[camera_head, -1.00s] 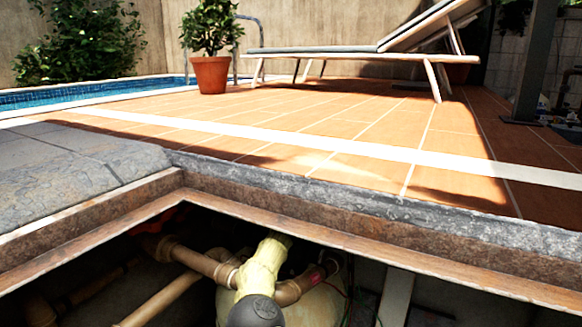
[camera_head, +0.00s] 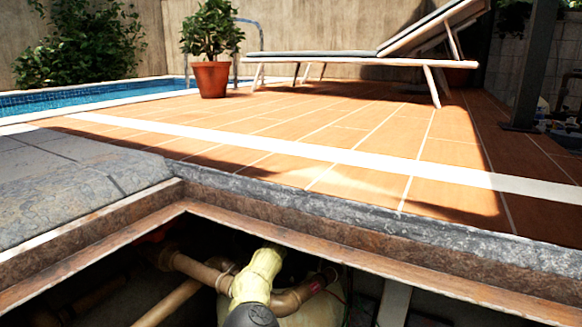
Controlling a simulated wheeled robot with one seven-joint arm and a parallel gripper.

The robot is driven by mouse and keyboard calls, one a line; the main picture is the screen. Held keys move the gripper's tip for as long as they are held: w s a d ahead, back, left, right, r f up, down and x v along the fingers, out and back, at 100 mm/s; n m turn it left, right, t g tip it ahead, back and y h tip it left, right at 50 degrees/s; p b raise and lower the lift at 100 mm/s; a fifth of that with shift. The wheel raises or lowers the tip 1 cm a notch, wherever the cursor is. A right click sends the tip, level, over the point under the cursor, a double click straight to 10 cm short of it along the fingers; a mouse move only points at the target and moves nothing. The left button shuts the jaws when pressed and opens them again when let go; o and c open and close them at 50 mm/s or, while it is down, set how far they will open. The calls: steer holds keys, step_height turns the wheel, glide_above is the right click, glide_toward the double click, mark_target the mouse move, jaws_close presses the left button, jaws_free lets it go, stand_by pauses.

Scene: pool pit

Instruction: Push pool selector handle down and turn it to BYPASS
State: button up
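Beige pipes (camera_head: 200,270) run into the dark pit below the deck. They meet near a pale rounded tank (camera_head: 311,308), of which only the upper part shows. A pale yellow arm link with a dark grey joint, which I take as my own, reaches over the tank and covers its middle. I cannot make out my gripper or its fingers; the far end of the arm is lost in shadow among the pipes. The pool selector handle and its BYPASS marking cannot be made out.
A rusty metal frame (camera_head: 361,259) and stone edge (camera_head: 352,217) border the pit opening. Above it lies a tiled deck (camera_head: 380,135) with a potted plant (camera_head: 210,79) and a lounger (camera_head: 322,54). A pool (camera_head: 90,101) is at left.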

steer(key=shift+f+h+p, duration=0.15)
steer(key=shift+h+p, duration=0.15)
steer(key=shift+p, duration=0.25)
steer(key=shift+r, duration=0.2)
steer(key=shift+r+p, duration=0.25)
steer(key=shift+p, duration=0.15)
steer(key=o, duration=1.4)
steer(key=b+v, duration=0.2)
steer(key=b, duration=0.1)
steer(key=shift+s, duration=0.1)
steer(key=shift+b+v, duration=1.7)
steer(key=shift+v, duration=0.5)
steer(key=shift+r+m, duration=0.1)
steer(key=shift+m, duration=0.2)
